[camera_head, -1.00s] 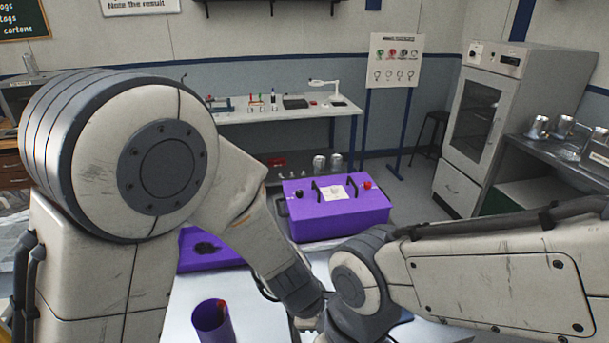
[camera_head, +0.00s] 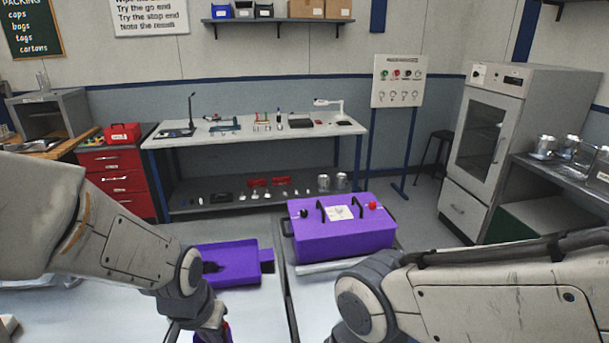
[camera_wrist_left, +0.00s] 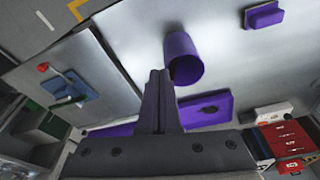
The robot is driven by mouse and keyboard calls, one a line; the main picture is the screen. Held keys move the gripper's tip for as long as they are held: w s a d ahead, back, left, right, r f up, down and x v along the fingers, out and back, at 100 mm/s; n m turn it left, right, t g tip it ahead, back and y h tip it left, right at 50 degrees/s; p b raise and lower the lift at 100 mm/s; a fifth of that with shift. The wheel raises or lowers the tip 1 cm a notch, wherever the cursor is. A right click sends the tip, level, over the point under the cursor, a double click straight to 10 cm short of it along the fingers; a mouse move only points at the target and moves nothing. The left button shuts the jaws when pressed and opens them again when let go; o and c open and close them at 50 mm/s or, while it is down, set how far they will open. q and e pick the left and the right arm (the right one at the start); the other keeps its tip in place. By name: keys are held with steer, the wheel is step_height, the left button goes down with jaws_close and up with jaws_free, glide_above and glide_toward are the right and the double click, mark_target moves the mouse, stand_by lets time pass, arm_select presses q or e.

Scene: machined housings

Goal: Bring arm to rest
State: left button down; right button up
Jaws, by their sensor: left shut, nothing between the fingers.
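My left arm (camera_head: 120,225) comes in from the left and points down to the bottom edge of the head view, where its gripper is mostly cut off. In the left wrist view my left gripper (camera_wrist_left: 160,75) is shut, its two dark fingers together and empty. A purple cylinder (camera_wrist_left: 183,60) shows just beyond the fingertips; I cannot tell whether they touch. My right arm (camera_head: 490,290) reaches in from the right, bent at a round joint at the bottom middle. The right gripper is out of view.
A purple box with black handles (camera_head: 340,235) stands right of a flat purple tray (camera_head: 225,268) with a dark recess. The wrist view also shows a small purple block (camera_wrist_left: 264,14) and a blue device with a red knob (camera_wrist_left: 70,88). A workbench (camera_head: 235,136) stands behind.

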arm_select(q)
steer(key=s+d+r+m+g, duration=0.1)
steer(key=s+d+r+m, duration=0.1)
steer(key=s+d, duration=0.4)
steer(key=s+d+r+m+g, duration=0.1)
steer(key=s+d+r+m, duration=0.2)
steer(key=s, duration=0.4)
steer(key=d+m, duration=0.1)
steer(key=d, duration=0.1)
steer(key=shift+d+h, duration=0.35)
steer(key=shift+h, duration=0.05)
